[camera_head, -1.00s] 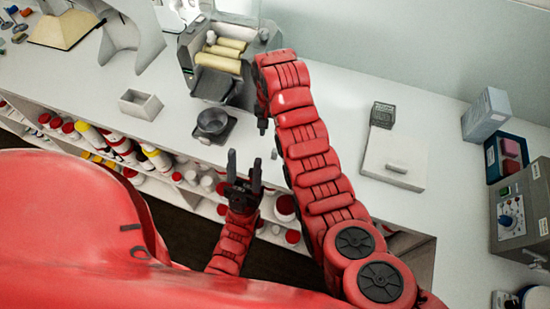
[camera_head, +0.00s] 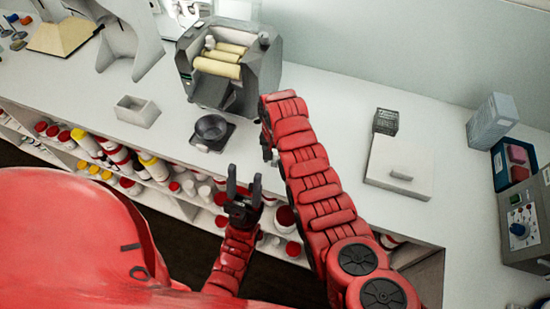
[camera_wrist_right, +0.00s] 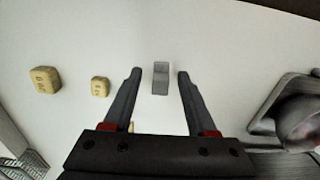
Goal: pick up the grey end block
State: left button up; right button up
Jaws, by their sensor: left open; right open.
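The grey end block (camera_wrist_right: 160,78) is a small upright-looking block on the white bench top in the right wrist view. My right gripper (camera_wrist_right: 156,74) is open, with one finger on each side of the block and a gap on both sides. I cannot tell how high the fingers are above the bench. In the head view my right gripper (camera_head: 270,153) points down at the bench beside the arm, and the block is hidden there. My left gripper (camera_head: 244,184) is open and empty in front of the bench's near edge.
Two yellowish blocks (camera_wrist_right: 44,80) (camera_wrist_right: 100,87) lie left of the grey one. A dark bowl (camera_head: 211,127) stands on a small base to the left. The roller mill (camera_head: 228,68) is behind. A white slab (camera_head: 399,166) lies on open bench to the right.

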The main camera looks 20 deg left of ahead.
jog(key=shift+f, duration=0.2)
grip_shut()
jog(key=shift+r, duration=0.15)
dwell(0.3)
